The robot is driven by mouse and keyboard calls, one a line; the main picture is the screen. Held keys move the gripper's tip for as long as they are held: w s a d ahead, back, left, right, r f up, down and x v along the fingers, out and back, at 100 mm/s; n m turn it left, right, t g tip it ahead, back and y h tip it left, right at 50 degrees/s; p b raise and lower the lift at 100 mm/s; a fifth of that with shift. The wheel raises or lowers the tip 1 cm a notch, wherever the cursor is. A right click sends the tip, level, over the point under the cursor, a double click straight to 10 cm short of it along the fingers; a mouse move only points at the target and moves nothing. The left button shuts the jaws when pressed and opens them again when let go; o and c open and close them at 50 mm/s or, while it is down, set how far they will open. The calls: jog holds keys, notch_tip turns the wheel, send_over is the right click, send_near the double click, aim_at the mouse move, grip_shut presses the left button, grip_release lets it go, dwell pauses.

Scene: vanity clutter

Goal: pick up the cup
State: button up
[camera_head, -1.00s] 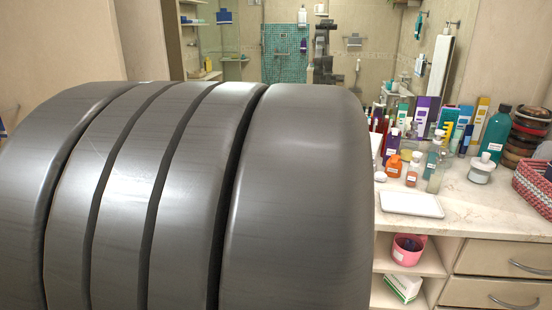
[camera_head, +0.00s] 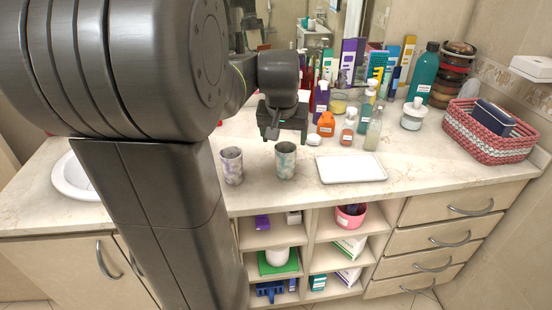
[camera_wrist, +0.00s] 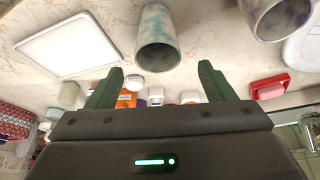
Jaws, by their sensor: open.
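Two marbled cups stand near the counter's front edge: a grey-teal cup (camera_head: 285,160) and, to its left, a grey-purple cup (camera_head: 232,166). The task does not say which one is meant. My gripper (camera_head: 286,136) is open and empty, just behind and above the grey-teal cup in the head view. In the wrist view my gripper's fingers (camera_wrist: 160,70) are spread, with the grey-teal cup (camera_wrist: 158,42) lined up ahead of the gap between them. The grey-purple cup (camera_wrist: 282,15) is at the top right there, partly cut off.
A white tray (camera_head: 351,168) lies right of the cups. Bottles, an orange container (camera_head: 326,124) and boxes crowd the back. A woven basket (camera_head: 489,130) is at the right; a sink (camera_head: 72,178) is at the left. A red dish (camera_wrist: 270,87) shows in the wrist view.

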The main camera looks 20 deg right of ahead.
aim_at(286, 151)
jog(key=shift+x, duration=3.8)
jog(key=shift+s+d, duration=0.1)
jog(key=c, duration=1.1)
